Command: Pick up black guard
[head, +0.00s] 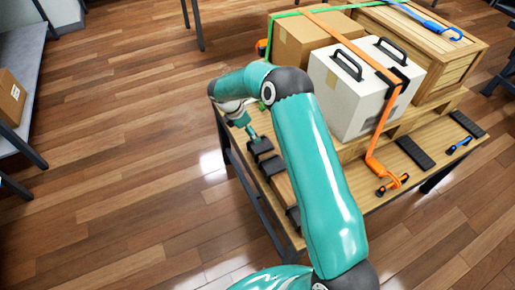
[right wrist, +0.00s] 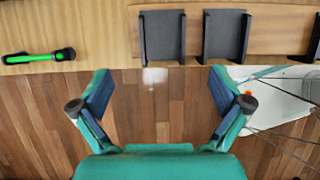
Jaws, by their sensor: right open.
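Two black guards, a left one (right wrist: 162,36) and a middle one (right wrist: 226,36), lie side by side on a wooden strip at the table edge in the right wrist view. A third guard (right wrist: 316,40) is cut off at the right. My right gripper (right wrist: 160,84) is open and empty, short of the edge, with its fingers spread below the two guards. In the head view guards (head: 262,148) lie along the table's left end, and my right gripper (head: 250,130) is close by them. My arm hides part of this row. My left gripper is not in view.
The wooden table (head: 440,165) holds a white case (head: 345,95), a cardboard box (head: 300,45) and a wooden crate (head: 440,60), with orange (head: 385,125) and green (head: 285,14) straps. Flat black pieces (head: 415,152) lie at right. A green-handled tool (right wrist: 38,57) lies left of the guards.

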